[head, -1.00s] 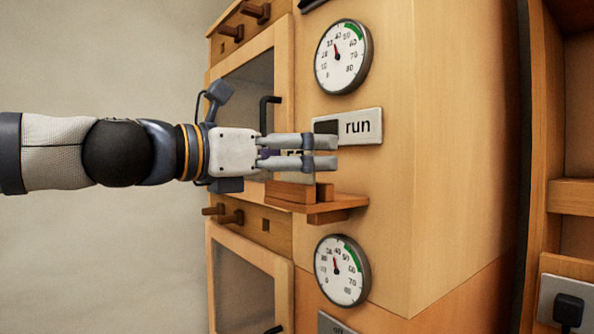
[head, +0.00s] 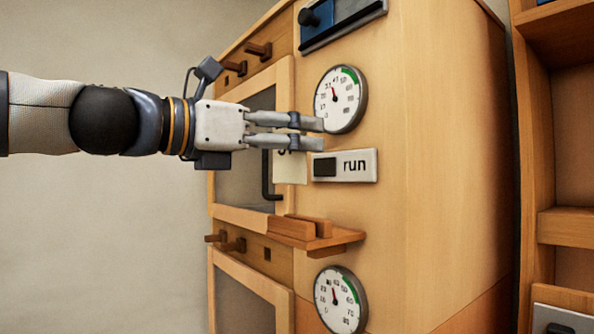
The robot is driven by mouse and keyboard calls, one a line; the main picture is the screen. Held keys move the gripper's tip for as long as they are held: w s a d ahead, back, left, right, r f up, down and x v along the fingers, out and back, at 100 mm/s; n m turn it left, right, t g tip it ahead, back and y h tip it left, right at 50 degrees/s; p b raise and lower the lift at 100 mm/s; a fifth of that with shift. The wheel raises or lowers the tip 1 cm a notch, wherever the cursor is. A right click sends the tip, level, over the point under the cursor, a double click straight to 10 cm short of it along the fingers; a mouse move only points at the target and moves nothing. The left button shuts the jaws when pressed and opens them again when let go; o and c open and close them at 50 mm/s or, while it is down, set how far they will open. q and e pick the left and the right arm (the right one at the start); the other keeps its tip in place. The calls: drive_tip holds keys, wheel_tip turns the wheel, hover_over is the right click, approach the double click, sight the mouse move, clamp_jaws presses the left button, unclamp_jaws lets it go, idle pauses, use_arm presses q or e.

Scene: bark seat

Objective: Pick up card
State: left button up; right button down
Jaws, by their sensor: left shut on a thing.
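The card (head: 291,169) is a small cream piece with a dark mark near its top edge. My left gripper (head: 319,134) is shut on it, and the card hangs just below the lower finger, its upper part hidden by the fingers. The gripper points right, in front of the cabinet face, between the upper gauge and the run sign. The card is clear above the small wooden ledge (head: 340,240). My right gripper is not in view.
The cabinet carries an upper gauge (head: 341,99), a run sign (head: 355,165) and a lower gauge (head: 340,300). A door with a dark handle (head: 267,180) lies behind the card. Wooden shelving (head: 570,224) stands at the right. The grey wall side at left is open.

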use_arm(q)
drive_tip(key=s+a+r, duration=0.3)
drive_tip(key=s+r, duration=0.2)
drive_tip(key=s, duration=0.4)
drive_tip(key=shift+s+a+r, duration=0.2)
drive_tip(key=shift+s+a, duration=0.1)
